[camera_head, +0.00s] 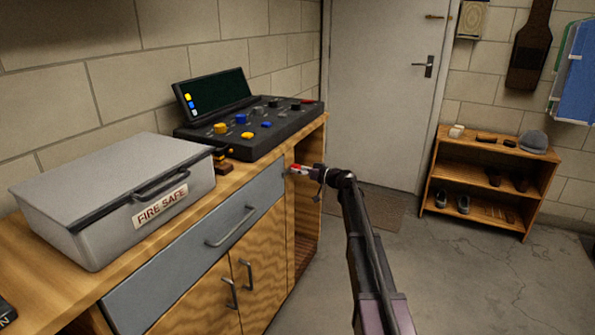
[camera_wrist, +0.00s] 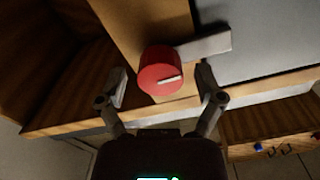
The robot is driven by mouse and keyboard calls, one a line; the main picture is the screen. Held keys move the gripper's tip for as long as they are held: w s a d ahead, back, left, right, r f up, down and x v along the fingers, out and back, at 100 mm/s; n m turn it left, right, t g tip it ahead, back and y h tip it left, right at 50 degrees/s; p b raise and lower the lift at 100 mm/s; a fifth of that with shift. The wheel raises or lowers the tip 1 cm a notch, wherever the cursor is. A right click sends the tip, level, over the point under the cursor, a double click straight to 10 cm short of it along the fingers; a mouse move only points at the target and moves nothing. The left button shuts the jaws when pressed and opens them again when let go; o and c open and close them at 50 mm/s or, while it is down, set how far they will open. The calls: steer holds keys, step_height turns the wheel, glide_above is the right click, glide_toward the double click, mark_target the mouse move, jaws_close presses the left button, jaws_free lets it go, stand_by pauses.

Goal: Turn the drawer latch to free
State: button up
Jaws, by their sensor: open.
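The drawer latch shows in the wrist view as a round red knob (camera_wrist: 158,66) with a pale mark. A grey bar (camera_wrist: 208,46) reaches from it to the right, over the edge of the grey drawer front (camera_wrist: 265,30). My gripper (camera_wrist: 162,78) is open, with one finger on each side of the knob; I cannot tell whether either touches it. In the head view the latch is a small red spot (camera_head: 296,168) at the right end of the drawer front (camera_head: 190,252), mostly hidden by my gripper (camera_head: 306,171). The drawer looks shut.
A grey fire safe (camera_head: 120,195) and a black control console (camera_head: 250,122) stand on the wooden workbench. The drawer handle (camera_head: 230,228) sticks out left of the latch. A low shoe shelf (camera_head: 485,185) stands by the door (camera_head: 385,90). The floor at right is clear.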

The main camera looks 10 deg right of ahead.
steer(key=shift+c, duration=0.2)
steer(key=c, duration=1.1)
